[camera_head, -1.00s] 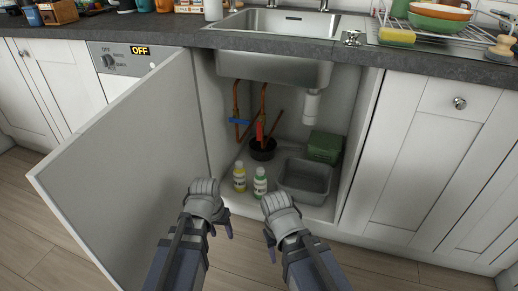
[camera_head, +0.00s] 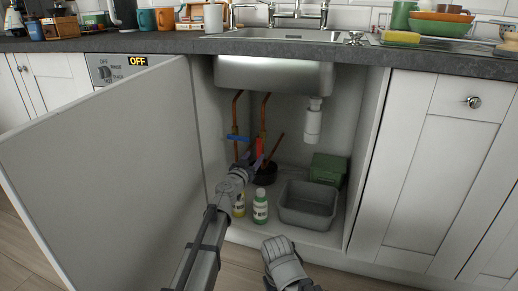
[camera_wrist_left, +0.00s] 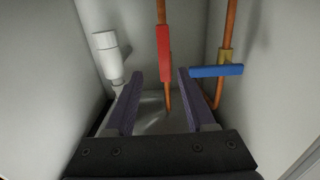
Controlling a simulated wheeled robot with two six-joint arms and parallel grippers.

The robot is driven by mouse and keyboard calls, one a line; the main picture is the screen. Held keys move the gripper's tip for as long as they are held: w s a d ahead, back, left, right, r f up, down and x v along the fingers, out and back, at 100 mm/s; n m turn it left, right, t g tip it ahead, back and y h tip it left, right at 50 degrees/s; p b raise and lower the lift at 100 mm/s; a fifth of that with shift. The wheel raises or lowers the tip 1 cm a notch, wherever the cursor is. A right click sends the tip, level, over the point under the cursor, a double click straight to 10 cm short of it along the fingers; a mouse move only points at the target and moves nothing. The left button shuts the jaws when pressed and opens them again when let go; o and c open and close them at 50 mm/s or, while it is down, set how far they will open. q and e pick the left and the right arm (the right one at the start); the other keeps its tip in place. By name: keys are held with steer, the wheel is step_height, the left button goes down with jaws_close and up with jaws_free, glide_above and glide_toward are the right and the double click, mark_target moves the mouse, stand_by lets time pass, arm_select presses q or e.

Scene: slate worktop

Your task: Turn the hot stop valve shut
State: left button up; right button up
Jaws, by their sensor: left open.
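The red lever of the hot stop valve (camera_head: 259,146) stands upright along its copper pipe under the sink. In the left wrist view the red lever (camera_wrist_left: 163,52) lies in line with the pipe, ahead of and between my fingertips, with no visible contact. My left gripper (camera_head: 256,163) reaches into the cabinet just below the red lever; its two jaws (camera_wrist_left: 158,82) are open and empty. A blue lever (camera_wrist_left: 216,71) sits crosswise on the other pipe, to the right in the wrist view.
The open door (camera_head: 105,165) bounds the left. A white trap (camera_head: 312,125) hangs right.

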mark_target(259, 148)
arm_select(q)
steer(key=shift+a+x, duration=0.2)
steer(key=shift+x, duration=1.9)
steer(key=shift+a+x, duration=0.15)
steer(key=shift+x, duration=1.9)
steer(key=shift+w+r, duration=0.1)
steer(key=shift+r, duration=0.05)
jaws_close()
